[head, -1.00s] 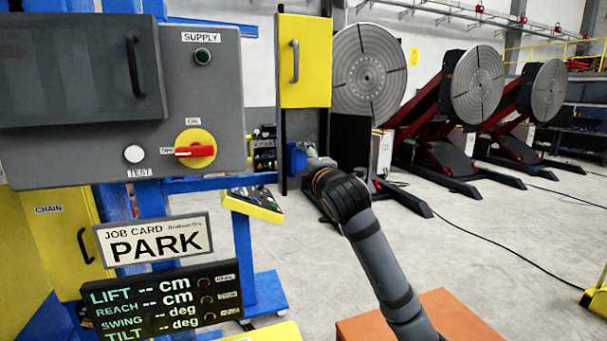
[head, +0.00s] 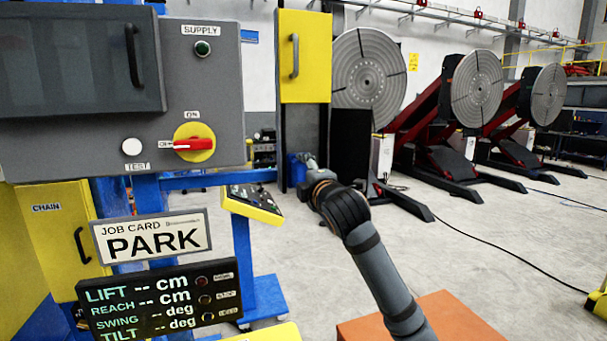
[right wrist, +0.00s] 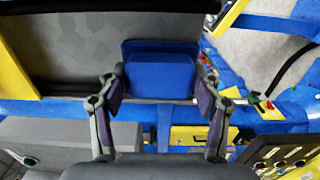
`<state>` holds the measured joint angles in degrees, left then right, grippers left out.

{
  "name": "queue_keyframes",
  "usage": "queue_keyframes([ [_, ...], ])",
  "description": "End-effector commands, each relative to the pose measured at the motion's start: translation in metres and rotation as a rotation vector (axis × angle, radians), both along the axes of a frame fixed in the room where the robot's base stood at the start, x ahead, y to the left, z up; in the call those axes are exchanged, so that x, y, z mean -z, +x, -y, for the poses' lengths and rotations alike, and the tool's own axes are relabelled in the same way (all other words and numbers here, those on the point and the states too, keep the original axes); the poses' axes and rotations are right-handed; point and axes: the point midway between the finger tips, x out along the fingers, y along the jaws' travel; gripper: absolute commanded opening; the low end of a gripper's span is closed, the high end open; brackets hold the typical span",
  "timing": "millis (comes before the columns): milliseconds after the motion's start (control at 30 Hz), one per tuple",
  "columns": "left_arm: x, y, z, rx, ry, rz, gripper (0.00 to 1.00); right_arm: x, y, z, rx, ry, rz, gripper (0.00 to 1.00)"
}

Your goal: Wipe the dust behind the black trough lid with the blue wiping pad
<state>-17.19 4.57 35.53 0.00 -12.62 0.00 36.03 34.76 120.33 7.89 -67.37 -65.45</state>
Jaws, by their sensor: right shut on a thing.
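The blue wiping pad (right wrist: 160,78) is between the two fingers of my right gripper (right wrist: 160,95) in the right wrist view. The gripper is shut on it. In the head view the right gripper (head: 311,172) is seen small, with the blue pad (head: 297,170) at its left, low in front of the dark upright panel under the yellow door. A dark surface with paler mottled patches (right wrist: 80,45) lies left of the pad in the wrist view. It may be the dusty area. I cannot clearly pick out the black trough lid. My left gripper is not in view.
A yellow door (head: 304,58) with a handle is above my right gripper. A grey switch cabinet (head: 205,95) and a small yellow-edged control panel (head: 252,203) stand to the left. Open floor (head: 480,250) lies to the right.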

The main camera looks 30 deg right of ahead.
Motion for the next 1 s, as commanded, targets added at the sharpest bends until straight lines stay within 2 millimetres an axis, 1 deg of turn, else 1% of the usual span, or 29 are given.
queue_keyframes([
  [167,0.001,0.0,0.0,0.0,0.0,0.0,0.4,0.0,-0.003,-0.001,0.0,-0.001,0.002,0.4],
  [500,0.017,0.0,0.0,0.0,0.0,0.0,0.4,0.002,-0.041,-0.01,0.001,-0.005,0.002,0.4],
  [667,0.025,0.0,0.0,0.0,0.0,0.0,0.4,0.001,-0.055,-0.013,0.0,-0.002,0.001,0.4],
  [767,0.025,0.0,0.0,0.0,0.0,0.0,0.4,0.0,-0.059,-0.014,0.001,-0.001,0.001,0.4],
  [1000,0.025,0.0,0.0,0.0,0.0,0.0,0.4,-0.001,-0.059,-0.014,0.0,0.0,0.001,0.4],
])
